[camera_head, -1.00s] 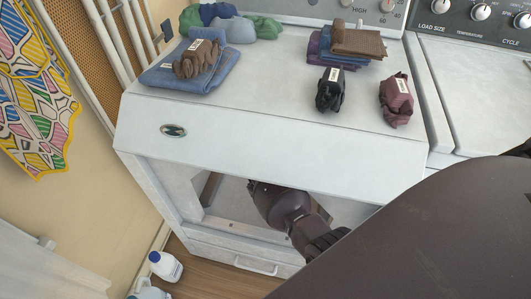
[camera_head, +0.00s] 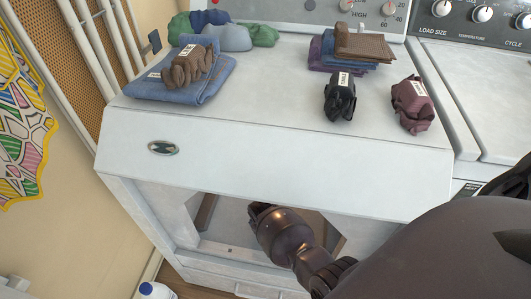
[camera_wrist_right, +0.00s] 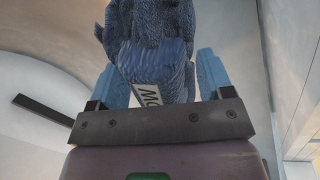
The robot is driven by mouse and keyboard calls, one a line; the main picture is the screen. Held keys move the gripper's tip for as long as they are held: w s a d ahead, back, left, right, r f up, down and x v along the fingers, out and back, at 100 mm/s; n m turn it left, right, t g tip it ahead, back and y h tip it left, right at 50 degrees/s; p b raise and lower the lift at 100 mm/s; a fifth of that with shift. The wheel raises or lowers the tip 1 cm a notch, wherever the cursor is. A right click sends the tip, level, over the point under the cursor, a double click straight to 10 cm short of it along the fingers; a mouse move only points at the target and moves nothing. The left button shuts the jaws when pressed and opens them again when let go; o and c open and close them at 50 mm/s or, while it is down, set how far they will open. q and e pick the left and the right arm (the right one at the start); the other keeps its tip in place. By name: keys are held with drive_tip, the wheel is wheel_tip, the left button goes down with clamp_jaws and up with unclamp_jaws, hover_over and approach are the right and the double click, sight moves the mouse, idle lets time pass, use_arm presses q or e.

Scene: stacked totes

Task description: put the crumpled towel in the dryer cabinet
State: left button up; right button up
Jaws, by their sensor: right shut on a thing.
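A blue crumpled towel (camera_wrist_right: 158,70) with a white label is between the light-blue fingers of my right gripper (camera_wrist_right: 163,78), which is shut on it. In the head view my right arm (camera_head: 290,240) reaches through the front opening of the white dryer cabinet (camera_head: 280,155). The gripper and towel are hidden inside there. The wrist view shows pale inner walls and a curved drum-like surface (camera_wrist_right: 40,75) around them. My left gripper is in no view.
Folded blue cloth (camera_head: 205,88) with a brown bundle (camera_head: 188,70), a black bundle (camera_head: 341,98), a maroon bundle (camera_head: 412,105) and a folded stack (camera_head: 350,55) lie on top. A white bottle (camera_head: 155,291) stands on the floor at lower left.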

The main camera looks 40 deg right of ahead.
drive_tip(key=shift+w+f, duration=0.15)
drive_tip(key=shift+f, duration=0.05)
drive_tip(key=shift+f+b, duration=0.25)
drive_tip(key=shift+b, duration=0.05)
drive_tip(key=o, duration=1.1)
drive_tip(key=shift+o, duration=0.2)
